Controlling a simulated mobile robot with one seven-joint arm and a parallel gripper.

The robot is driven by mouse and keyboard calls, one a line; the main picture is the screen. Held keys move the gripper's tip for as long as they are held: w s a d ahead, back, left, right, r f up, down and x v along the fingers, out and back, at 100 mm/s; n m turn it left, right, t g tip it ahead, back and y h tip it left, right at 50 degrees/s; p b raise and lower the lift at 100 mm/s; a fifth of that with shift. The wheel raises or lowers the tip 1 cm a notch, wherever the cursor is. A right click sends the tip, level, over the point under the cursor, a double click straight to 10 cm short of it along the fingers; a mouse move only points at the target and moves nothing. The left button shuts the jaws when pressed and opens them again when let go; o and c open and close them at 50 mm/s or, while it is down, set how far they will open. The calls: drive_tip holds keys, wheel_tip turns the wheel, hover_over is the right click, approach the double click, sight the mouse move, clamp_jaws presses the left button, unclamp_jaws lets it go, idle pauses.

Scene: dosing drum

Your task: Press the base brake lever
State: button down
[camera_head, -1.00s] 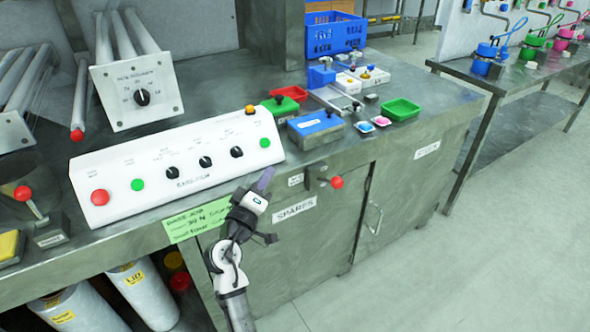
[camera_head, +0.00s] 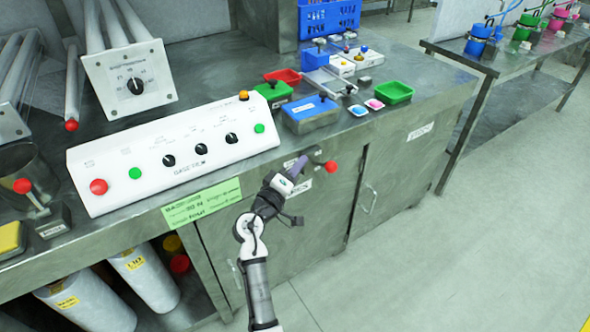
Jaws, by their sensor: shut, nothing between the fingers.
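Two levers with red ball knobs are in view, and I cannot read a label that tells which is the base brake lever. One red-knobbed lever (camera_head: 330,167) sticks out from the cabinet front below the bench edge. The other red-knobbed lever (camera_head: 23,187) stands on the bench at far left, on a dark block. My gripper (camera_head: 299,163) is shut and empty. In the picture its tips lie just left of the cabinet-front lever, over its mount, which is partly hidden. I cannot tell whether they touch.
A white control panel (camera_head: 110,180) with knobs and buttons lies along the bench edge, with a green note (camera_head: 202,204) below it. A blue-lidded box (camera_head: 312,114) and a green tray (camera_head: 395,92) sit above the lever. The floor (camera_head: 430,260) at right is clear.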

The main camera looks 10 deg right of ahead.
sight(319, 164)
drive_tip(key=p+x, duration=0.1)
drive_tip(key=x, duration=0.4)
drive_tip(key=shift+d+r+p, duration=0.1)
drive_tip(key=shift+d+p, duration=0.2)
drive_tip(key=shift+p, duration=0.05)
drive_tip(key=s+f, duration=0.1)
drive_tip(key=s+d+f+p, duration=0.1)
drive_tip(key=s, duration=0.1)
drive_tip(key=shift+d, duration=0.1)
drive_tip(key=shift+f+b, duration=0.15)
drive_tip(key=shift+b, duration=0.35)
